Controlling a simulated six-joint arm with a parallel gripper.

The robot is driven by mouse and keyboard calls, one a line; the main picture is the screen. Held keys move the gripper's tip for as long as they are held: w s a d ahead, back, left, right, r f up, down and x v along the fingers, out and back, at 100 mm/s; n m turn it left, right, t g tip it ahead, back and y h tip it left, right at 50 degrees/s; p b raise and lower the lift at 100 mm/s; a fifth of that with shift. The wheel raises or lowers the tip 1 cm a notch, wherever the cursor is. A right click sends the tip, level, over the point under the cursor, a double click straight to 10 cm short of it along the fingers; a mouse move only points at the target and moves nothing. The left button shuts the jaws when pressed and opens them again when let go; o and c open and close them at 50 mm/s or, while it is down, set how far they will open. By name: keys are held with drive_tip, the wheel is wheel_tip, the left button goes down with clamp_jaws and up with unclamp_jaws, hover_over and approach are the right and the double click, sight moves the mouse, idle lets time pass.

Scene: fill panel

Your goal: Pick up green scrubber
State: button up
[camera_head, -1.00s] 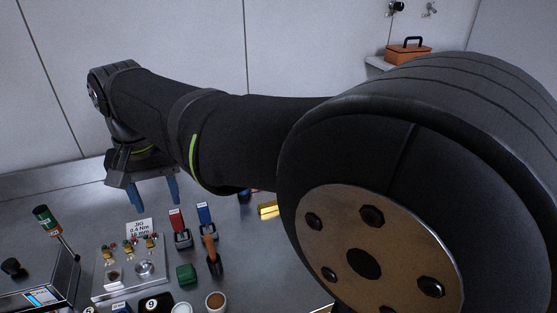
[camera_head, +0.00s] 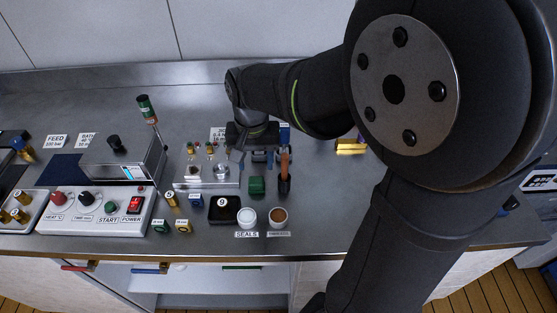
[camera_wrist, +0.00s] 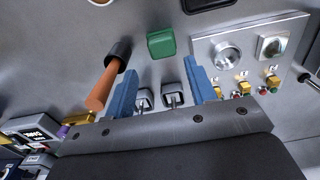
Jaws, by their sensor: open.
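The green scrubber (camera_head: 257,186), a small green block, lies on the steel worktop right of the jig panel. In the wrist view the scrubber (camera_wrist: 161,43) is in full sight, beyond the fingertips and roughly centred between them. My gripper (camera_head: 257,163) is just behind it in the head view, with its blue fingers pointing down. In the wrist view my gripper (camera_wrist: 163,70) is open, with nothing held. Its fingers do not touch the scrubber.
An orange-handled tool (camera_wrist: 104,85) lies close beside one finger. Two grey-based items (camera_wrist: 173,95) show between the fingers. The jig panel (camera_head: 206,183) stands left of the scrubber. A black tray (camera_head: 224,213), a white cup (camera_head: 248,218) and a brown-filled cup (camera_head: 277,217) are in front.

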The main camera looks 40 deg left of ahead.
sight(256, 180)
drive_tip(key=shift+s+f, duration=0.2)
drive_tip(key=shift+f, duration=3.8)
drive_tip(key=c, duration=0.7)
drive_tip(key=shift+r, duration=5.05)
drive_tip(key=shift+c, duration=0.2)
